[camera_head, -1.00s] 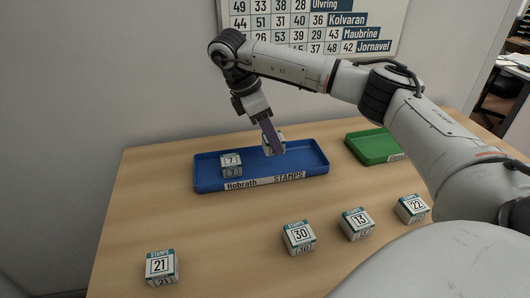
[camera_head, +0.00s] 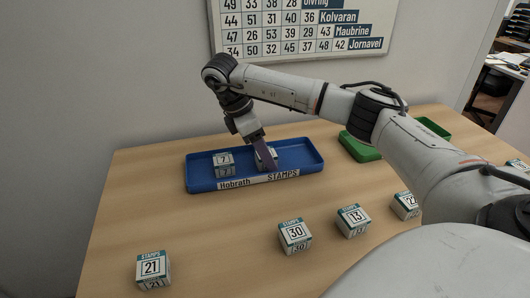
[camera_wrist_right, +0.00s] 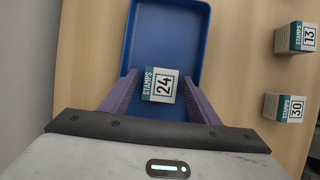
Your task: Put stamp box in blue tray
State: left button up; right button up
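The blue tray (camera_head: 207,186) lies on the table, labelled Hobrath STAMPS. A stamp box marked 7 (camera_head: 223,165) sits in its left part. A stamp box marked 24 (camera_wrist_right: 160,86) is in the tray; in the head view (camera_head: 272,155) it is partly hidden by a finger. My right gripper (camera_wrist_right: 160,75) points down over the tray with its purple fingers on both sides of box 24. Narrow gaps show between the fingers and the box, so the gripper looks open around it. My left gripper is not in view.
Stamp boxes marked 21 (camera_head: 152,267), 30 (camera_head: 294,236), 13 (camera_head: 352,220) and 22 (camera_head: 406,204) stand on the table (camera_head: 215,235). A green tray (camera_head: 358,149) at the right is partly behind my right arm. A number chart (camera_head: 300,30) hangs on the wall.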

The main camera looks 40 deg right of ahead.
jog(key=p+v, duration=0.3)
jog(key=v, duration=0.9)
jog(key=shift+p, duration=0.35)
